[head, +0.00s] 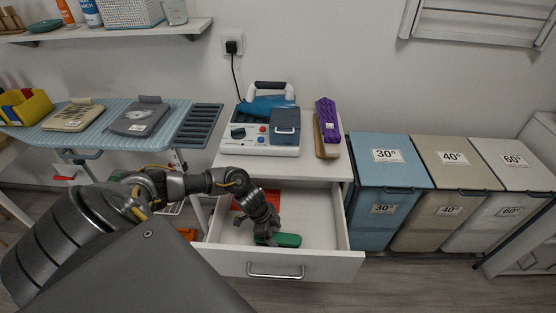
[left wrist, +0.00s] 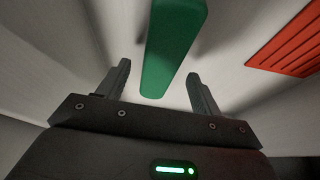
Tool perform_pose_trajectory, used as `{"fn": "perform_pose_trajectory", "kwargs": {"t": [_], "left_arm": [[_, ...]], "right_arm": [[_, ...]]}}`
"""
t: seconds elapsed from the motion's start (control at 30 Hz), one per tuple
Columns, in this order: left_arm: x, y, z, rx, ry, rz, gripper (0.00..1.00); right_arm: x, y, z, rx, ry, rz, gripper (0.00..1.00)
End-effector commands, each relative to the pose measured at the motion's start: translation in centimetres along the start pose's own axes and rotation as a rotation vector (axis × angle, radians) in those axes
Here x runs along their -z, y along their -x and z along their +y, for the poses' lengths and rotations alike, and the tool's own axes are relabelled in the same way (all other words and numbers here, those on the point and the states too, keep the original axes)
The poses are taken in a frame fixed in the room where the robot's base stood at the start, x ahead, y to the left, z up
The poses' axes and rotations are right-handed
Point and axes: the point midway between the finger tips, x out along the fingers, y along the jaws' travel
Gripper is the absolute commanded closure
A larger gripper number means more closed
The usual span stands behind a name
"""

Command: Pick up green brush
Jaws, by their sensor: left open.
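The green brush (head: 287,240) lies in the open white drawer, towards its front. My left gripper (head: 266,236) is down inside the drawer at the brush's left end and hides part of it. In the left wrist view the green brush (left wrist: 174,45) runs away from the camera, with its near end between the two fingertips of my left gripper (left wrist: 158,82). The fingers are apart, with a gap on each side of the brush. My right gripper is not in view.
A red ridged item (left wrist: 290,45) lies in the drawer beside the brush. The drawer front (head: 275,268) and side walls surround the gripper. A steam iron station (head: 262,140) and a purple brush (head: 327,118) stand on the cabinet top. Laundry bins (head: 388,177) stand to the right.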

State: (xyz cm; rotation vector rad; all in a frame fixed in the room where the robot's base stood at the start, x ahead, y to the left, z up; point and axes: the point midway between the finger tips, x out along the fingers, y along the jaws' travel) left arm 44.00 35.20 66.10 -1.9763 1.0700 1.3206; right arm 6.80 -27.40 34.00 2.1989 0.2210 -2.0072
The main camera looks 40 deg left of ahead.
Motion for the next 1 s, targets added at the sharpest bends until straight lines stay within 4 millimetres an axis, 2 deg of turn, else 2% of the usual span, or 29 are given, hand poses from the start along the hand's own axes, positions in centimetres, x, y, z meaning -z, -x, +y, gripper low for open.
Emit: {"fn": "perform_pose_trajectory", "kwargs": {"t": [0.1,0.2,0.47,0.83,1.0], "left_arm": [[0.1,-1.7,0.0,0.0,0.001,0.0,0.35],[0.0,-2.4,0.0,0.001,0.0,0.0,0.35],[0.0,-2.6,0.0,0.002,-0.001,0.0,0.35],[0.0,-2.6,0.0,0.002,-0.001,-0.001,0.83],[0.0,-2.6,0.0,0.002,-0.001,0.0,0.86]], "right_arm": [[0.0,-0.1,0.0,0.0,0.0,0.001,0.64],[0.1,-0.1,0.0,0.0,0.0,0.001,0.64],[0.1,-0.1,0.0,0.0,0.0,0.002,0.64],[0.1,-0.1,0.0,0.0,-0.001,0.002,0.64],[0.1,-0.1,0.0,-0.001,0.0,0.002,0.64]]}}
